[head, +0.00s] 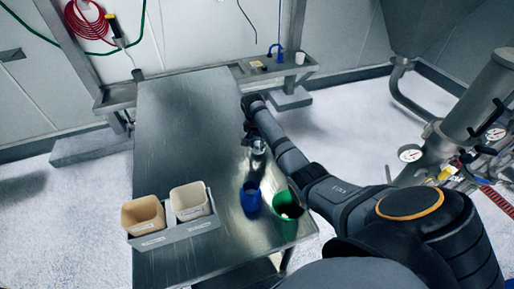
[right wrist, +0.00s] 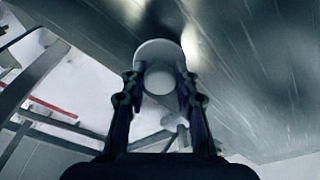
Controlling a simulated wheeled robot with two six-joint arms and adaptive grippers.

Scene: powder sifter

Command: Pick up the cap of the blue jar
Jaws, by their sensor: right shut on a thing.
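The blue jar (head: 250,197) stands upright on the right side of the metal table; its top is too small to make out clearly. My right gripper (head: 257,150) is above the table, behind the blue jar and apart from it. In the right wrist view, my right gripper (right wrist: 160,80) is shut on a pale round thing (right wrist: 158,52), which sits between the two fingertips. I cannot tell for sure whether this is the jar's cap. My left gripper is not in view.
A green container (head: 287,210) stands beside the blue jar near the table's right edge. A grey rack (head: 175,237) at the front left holds a tan bin (head: 142,214) and a whitish bin (head: 190,200). The back of the metal table (head: 185,115) is clear.

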